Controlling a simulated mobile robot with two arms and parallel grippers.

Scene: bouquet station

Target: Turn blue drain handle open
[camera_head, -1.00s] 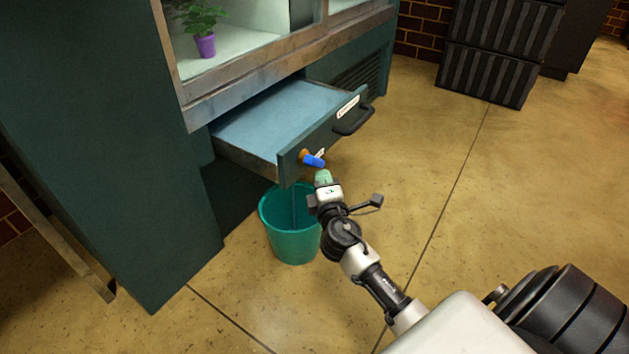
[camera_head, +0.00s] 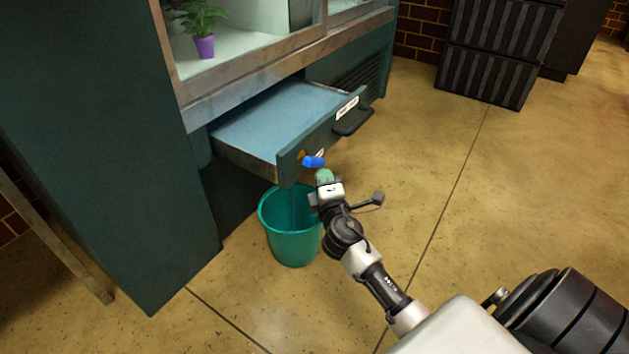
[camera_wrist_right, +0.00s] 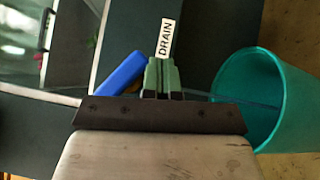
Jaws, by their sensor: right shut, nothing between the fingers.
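The blue drain handle (camera_head: 313,161) sits on an orange-brown fitting on the front of the pulled-out drawer (camera_head: 290,172). In the right wrist view the blue handle (camera_wrist_right: 121,73) lies slantwise, just left of the green fingertips. My right gripper (camera_head: 324,177) is shut and empty, just below and right of the handle in the head view. Its green fingers show together in the right wrist view (camera_wrist_right: 161,76); whether they touch the handle is unclear. A white DRAIN label (camera_wrist_right: 165,38) is just beyond the fingertips. My left gripper is not in view.
A teal bucket (camera_head: 293,245) stands on the floor under the drawer front, close to my right gripper. A thin bluish streak runs into it. A black drawer pull (camera_head: 354,120) juts out to the right. The floor to the right is open.

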